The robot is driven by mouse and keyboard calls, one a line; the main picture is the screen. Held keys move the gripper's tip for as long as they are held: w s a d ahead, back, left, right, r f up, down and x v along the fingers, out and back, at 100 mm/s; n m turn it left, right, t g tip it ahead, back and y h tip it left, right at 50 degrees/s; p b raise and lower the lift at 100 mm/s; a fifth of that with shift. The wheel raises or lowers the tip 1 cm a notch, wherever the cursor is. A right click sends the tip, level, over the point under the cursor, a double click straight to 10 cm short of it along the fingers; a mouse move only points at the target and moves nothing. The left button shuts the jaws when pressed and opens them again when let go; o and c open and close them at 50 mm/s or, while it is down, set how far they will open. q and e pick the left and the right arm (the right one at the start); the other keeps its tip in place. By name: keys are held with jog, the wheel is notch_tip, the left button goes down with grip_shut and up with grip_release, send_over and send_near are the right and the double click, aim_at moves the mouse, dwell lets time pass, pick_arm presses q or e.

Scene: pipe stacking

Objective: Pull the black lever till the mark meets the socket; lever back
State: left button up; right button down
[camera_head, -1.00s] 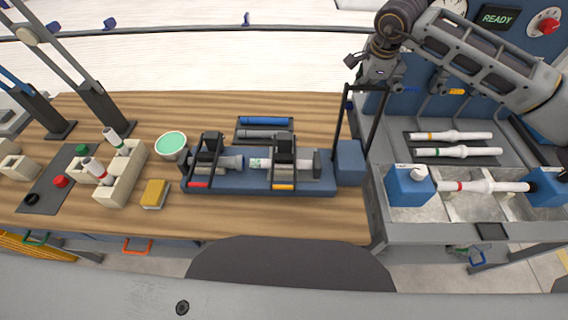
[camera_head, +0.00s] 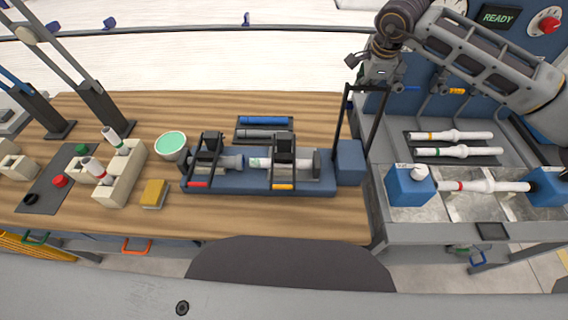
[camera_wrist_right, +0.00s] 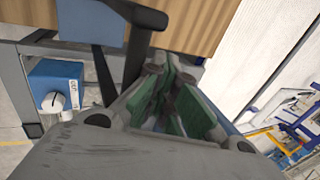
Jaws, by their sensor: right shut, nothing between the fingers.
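The black lever (camera_head: 380,112) is an upright two-armed frame with a top bar, at the right end of the blue jig (camera_head: 330,187). It also shows in the wrist view (camera_wrist_right: 137,55). In the jig, a grey socket pipe (camera_head: 232,161) lies left of a white pipe (camera_head: 301,160) with a green mark (camera_head: 254,162) at its left end. The mark is close to the socket's mouth; whether they touch is too small to tell. My right gripper (camera_head: 376,78) is by the lever's top bar; in the wrist view its green-padded fingers (camera_wrist_right: 175,88) are shut and empty beside the lever. My left gripper is out of view.
A metal side bench at right holds a pipe between blue blocks (camera_head: 409,188) and two pipes on a dark mat (camera_head: 478,143). Left of the jig stand a green-topped cup (camera_head: 171,141), a yellow sponge (camera_head: 153,193) and a cream rack (camera_head: 133,165). The front wood is clear.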

jog(key=shift+s, duration=0.55)
jog(key=shift+s+d+r+b, duration=0.15)
jog(key=shift+s+b, duration=0.4)
jog(key=shift+s, duration=0.55)
jog(key=shift+s+a+r+b, duration=0.1)
jog(key=shift+s+b, duration=0.4)
jog(key=shift+s, duration=0.55)
jog(key=shift+s, duration=0.2)
jog(key=s, duration=0.1)
jog(key=s+b, duration=0.2)
jog(key=s, duration=0.1)
jog(key=shift+d+f, duration=0.15)
jog(key=shift+f, duration=0.1)
